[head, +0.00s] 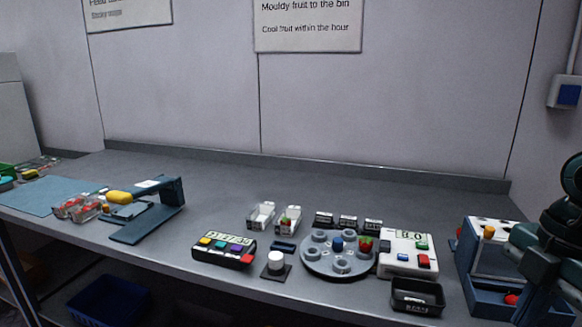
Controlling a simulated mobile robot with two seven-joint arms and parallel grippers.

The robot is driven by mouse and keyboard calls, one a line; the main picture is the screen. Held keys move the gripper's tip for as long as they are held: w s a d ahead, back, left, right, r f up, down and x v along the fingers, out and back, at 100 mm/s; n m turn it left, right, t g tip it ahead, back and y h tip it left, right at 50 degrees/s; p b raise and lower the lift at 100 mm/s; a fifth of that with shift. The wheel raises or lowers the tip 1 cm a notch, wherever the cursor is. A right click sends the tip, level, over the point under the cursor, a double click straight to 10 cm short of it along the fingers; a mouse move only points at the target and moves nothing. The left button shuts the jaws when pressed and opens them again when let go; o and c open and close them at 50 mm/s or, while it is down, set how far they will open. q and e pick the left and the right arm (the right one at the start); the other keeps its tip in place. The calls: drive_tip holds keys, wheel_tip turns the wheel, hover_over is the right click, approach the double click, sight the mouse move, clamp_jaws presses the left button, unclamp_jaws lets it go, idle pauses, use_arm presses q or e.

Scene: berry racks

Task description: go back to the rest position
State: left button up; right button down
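Part of my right arm (568,215) shows at the right edge, dark green and black, in front of a blue-framed box. I cannot make out any fingers on it, and my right gripper is not in view. My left arm and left gripper are not in view. A round grey turntable (318,262) with several cups stands on the grey bench, with a red berry (366,243) at its right side. A white scale (405,252) with a lit display stands right of it.
The blue-framed box (483,262) stands at the right end. A black tray (417,295), a button panel (224,250), clear punnets (262,215) and a blue stand (147,212) are on the bench. The back strip is clear. A blue crate (108,300) lies below.

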drive_tip(key=w+a+f+m+t+y+p, duration=0.3)
drive_tip(key=a+f+m+t+y+p, duration=0.15)
drive_tip(key=f+m+t+y, duration=0.6)
use_arm(q)
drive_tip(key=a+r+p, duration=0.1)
drive_tip(key=p, duration=0.1)
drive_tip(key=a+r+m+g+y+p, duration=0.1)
drive_tip(key=p, duration=0.1)
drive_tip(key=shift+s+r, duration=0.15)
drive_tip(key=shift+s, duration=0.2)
use_arm(e)
drive_tip(key=s+a+f+m+h, duration=0.3)
drive_tip(key=s+a+f+h, duration=0.1)
drive_tip(key=a+f, duration=0.2)
drive_tip(key=s+a+f+m+h, duration=0.4)
drive_tip(key=s+a+f, duration=0.1)
drive_tip(key=f, duration=0.4)
drive_tip(key=shift+a, duration=0.65)
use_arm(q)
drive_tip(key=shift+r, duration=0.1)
use_arm(e)
drive_tip(key=c, duration=2.2)
unclamp_jaws()
drive_tip(key=shift+d+h, duration=0.1)
drive_tip(key=shift+h, duration=0.15)
